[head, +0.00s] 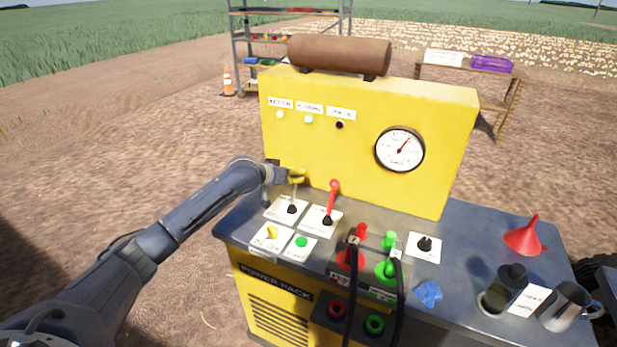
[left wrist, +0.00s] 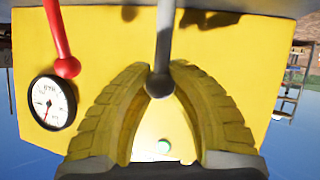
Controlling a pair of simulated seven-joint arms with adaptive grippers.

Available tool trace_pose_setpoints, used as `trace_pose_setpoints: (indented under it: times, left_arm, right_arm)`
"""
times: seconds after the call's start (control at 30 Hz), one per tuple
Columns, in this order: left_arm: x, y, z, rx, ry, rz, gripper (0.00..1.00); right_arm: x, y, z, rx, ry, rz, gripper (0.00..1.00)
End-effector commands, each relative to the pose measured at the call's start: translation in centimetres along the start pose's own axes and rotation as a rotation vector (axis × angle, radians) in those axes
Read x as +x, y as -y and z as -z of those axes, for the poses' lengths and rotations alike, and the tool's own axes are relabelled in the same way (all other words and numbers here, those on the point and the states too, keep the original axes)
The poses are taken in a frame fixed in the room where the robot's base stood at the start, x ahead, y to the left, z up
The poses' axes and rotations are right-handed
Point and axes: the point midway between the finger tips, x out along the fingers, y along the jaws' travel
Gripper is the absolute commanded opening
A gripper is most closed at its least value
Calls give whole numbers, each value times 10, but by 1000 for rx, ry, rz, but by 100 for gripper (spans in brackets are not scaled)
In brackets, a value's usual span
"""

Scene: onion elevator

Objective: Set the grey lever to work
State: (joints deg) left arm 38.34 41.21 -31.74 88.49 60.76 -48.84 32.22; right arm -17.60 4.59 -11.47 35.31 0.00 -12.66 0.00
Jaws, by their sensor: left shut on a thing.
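The grey lever (head: 294,193) stands nearly upright on its white plate (head: 278,212) on the power pack's bench top. My left gripper (head: 297,176) is at the lever's upper end, and its yellow fingers are shut on it. In the left wrist view the lever's grey ball knob (left wrist: 160,86) sits between the two yellow fingers (left wrist: 157,75). The red lever (head: 332,200) stands just right of the grey one, apart from my gripper. My right gripper is not in view.
The yellow panel with a dial gauge (head: 399,150) rises close behind the levers. In front are a yellow switch (head: 271,232) and a green button (head: 302,242). Red and green connectors with black cables (head: 352,290) stand to the right. A red funnel (head: 525,236) and metal mug (head: 568,305) are farther right.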

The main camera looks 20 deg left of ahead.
Motion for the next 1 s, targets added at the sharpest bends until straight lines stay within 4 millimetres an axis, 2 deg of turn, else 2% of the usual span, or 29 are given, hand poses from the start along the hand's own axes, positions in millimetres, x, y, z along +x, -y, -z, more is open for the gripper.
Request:
trace_pose_setpoints:
  times: [0.2, 0.63, 0.67, 0.9, 1.0]
  left_arm:
    - [2, 4, 2, -1, -6, 3, 0]
    - [2, 6, 4, -2, -8, 5, 0]
    - [2, 6, 4, -2, -8, 5, 21]
    - [2, 5, 2, -2, -6, 4, 48]
    - [3, 5, 2, -1, -6, 4, 51]
  right_arm:
    - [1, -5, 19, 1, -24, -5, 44]
    - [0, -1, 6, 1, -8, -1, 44]
    - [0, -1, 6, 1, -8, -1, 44]
    - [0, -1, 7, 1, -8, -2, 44]
    - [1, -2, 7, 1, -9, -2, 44]
